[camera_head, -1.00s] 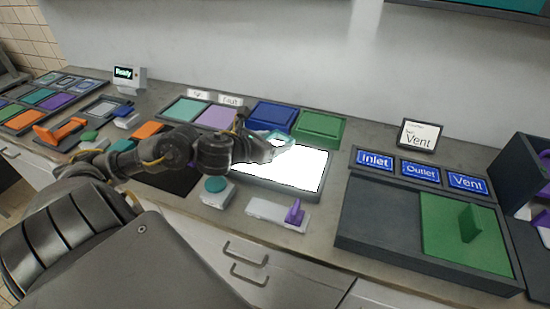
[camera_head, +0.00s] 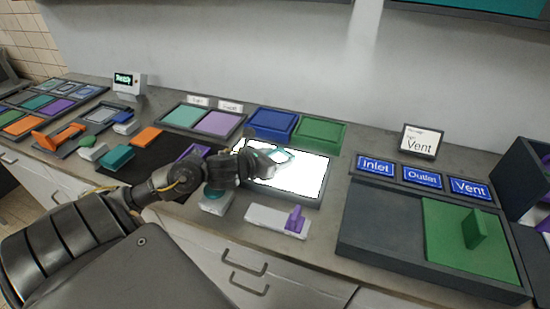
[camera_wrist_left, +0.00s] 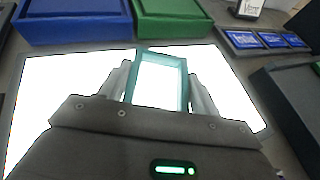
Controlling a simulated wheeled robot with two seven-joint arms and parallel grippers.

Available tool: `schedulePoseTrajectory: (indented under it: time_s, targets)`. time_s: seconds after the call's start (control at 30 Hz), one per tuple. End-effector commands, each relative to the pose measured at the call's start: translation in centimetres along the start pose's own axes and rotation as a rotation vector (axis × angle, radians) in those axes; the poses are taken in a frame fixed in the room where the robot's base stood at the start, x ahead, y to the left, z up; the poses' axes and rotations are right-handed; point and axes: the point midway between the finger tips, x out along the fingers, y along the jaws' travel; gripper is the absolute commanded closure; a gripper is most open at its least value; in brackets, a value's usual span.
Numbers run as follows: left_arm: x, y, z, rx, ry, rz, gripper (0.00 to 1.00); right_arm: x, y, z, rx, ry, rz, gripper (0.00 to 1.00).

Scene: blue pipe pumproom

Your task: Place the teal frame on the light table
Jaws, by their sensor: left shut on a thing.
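The teal frame (camera_wrist_left: 161,55) is a thin rectangle with an open middle, held between the two fingers of my left gripper (camera_wrist_left: 160,88) in the wrist view. In the head view the frame (camera_head: 285,155) shows just past the fingertips of my left gripper (camera_head: 272,160). The light table (camera_head: 312,178) is a bright white panel in a grey surround. The frame is over the lit panel, which shows through its middle; whether it touches the panel I cannot tell. The lit panel also fills much of the left wrist view (camera_wrist_left: 60,85). My right gripper is not in view.
A blue box (camera_head: 271,123) and a green box (camera_head: 319,133) stand behind the light table. A white block with a purple handle (camera_head: 295,219) is in front of it. Inlet, Outlet and Vent labels (camera_head: 422,176) and a dark tray (camera_head: 380,230) are at right.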

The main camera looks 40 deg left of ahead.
Motion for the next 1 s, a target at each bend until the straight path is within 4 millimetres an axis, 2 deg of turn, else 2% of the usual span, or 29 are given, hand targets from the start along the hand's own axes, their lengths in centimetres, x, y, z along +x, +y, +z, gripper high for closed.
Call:
schedulePoseTrajectory:
  time_s: [0.17, 0.2, 0.33, 0.73, 1.0]
  targets:
    - [0.2, 0.0, -0.4, 0.0, -0.001, 0.0, 0.61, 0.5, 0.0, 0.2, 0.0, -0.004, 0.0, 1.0]
    - [0.1, 0.0, -0.2, 0.0, 0.0, 0.0, 0.32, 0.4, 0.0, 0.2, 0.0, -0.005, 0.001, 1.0]
    - [0.1, 0.0, -0.2, 0.0, 0.0, -0.001, 0.15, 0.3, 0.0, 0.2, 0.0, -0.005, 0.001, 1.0]
    - [-0.3, 0.0, 0.1, 0.001, 0.001, 0.0, 0.15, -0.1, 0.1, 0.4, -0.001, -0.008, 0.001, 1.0]
    - [-4.9, 0.0, -0.2, 0.004, 0.004, 0.0, 0.15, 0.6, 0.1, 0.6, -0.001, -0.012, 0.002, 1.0]
